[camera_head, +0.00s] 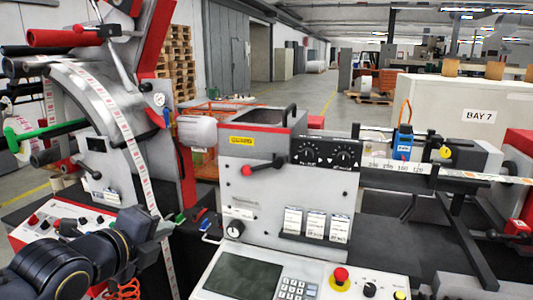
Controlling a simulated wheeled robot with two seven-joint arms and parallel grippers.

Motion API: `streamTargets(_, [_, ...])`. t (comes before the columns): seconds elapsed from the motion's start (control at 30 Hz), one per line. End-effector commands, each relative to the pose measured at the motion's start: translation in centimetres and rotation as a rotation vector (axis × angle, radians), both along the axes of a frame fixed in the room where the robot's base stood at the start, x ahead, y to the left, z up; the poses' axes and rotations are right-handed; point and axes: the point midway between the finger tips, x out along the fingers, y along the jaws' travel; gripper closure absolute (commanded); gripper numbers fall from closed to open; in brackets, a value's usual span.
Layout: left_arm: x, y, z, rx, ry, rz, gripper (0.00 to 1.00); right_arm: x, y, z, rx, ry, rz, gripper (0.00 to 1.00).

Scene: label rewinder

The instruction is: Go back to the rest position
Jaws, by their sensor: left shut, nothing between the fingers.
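My left arm comes in from the lower left, with dark rounded links. My left gripper (176,222) is at its end, small in the picture, beside the printed label strip (133,150) and left of the grey machine housing. It is shut and holds nothing. The strip runs down over the curved grey guide of the label rewinder (95,100) and passes close to the gripper; I cannot tell whether they touch. My right gripper is not in view.
The grey housing (262,190) with a red-knobbed lever stands in the middle. A control panel (300,275) with screen, keypad and red button is in front. A label rail (440,172) extends right. Red rollers and a green bar stick out at left. Open floor lies behind.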

Motion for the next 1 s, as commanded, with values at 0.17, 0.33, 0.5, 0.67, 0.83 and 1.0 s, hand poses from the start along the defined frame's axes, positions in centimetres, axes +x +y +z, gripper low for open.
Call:
streamTargets(0.17, [-3.9, 2.5, -5.8, -0.374, 0.256, 0.222, 1.0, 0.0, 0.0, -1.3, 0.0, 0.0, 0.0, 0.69])
streamTargets(0.33, [-10.7, 3.8, -13.7, -0.912, 0.599, 0.619, 1.0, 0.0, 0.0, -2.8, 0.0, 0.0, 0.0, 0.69])
streamTargets(0.5, [-17.4, 2.9, -20.0, -1.391, 0.872, 1.069, 1.0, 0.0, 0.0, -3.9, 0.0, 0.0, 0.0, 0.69])
streamTargets(0.67, [-21.0, 1.7, -23.0, -1.636, 0.996, 1.355, 1.0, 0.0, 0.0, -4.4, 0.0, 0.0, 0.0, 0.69])
streamTargets(0.83, [-22.0, 1.2, -23.7, -1.704, 1.027, 1.443, 1.0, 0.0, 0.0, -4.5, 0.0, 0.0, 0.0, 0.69])
streamTargets(1.0, [-22.0, 1.2, -23.7, -1.704, 1.027, 1.443, 1.0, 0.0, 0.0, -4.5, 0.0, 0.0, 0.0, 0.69])
